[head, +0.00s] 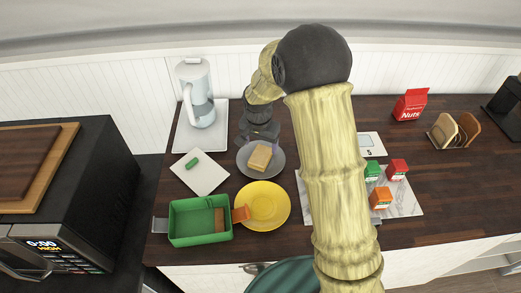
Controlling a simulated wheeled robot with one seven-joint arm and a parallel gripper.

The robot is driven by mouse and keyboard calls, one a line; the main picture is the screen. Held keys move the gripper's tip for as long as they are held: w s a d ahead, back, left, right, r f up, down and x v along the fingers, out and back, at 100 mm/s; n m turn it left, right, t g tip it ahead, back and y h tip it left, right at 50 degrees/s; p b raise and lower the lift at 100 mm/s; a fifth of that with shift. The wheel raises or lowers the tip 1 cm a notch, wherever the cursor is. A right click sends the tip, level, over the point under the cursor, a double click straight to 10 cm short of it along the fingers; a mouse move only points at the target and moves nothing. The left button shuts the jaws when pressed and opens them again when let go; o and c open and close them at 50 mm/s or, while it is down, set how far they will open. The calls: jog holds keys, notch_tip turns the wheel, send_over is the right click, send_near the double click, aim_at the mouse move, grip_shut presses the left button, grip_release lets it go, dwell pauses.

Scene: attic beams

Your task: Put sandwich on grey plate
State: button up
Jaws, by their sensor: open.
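The sandwich (260,157), a small tan block, lies on the grey plate (279,169) near the middle of the counter. My gripper (261,143) is just behind and above the sandwich, at the plate's far side. It is open and its fingers look clear of the sandwich, though the exact gap is hard to judge. My arm covers part of the counter to the right of the plate.
A yellow plate (264,207) and a green bin (200,237) stand in front. A white board with a green item (192,163) is left; a kettle (199,108) stands behind it. Several small boxes (380,197) sit on a marble board right of my arm.

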aim_at(260, 160)
notch_tip(260, 160, up, 7)
jog(key=s, duration=0.1)
jog(key=shift+b, duration=0.35)
jog(key=shift+s+a, duration=0.1)
jog(key=s+d+n, duration=0.2)
jog(key=s+d, duration=0.4)
jog(key=s, duration=0.4)
jog(key=s+d+n, duration=0.3)
jog(key=s+d, duration=0.3)
jog(key=s, duration=0.3)
jog(key=shift+s+f+t, duration=0.3)
jog(key=shift+s+t, duration=0.1)
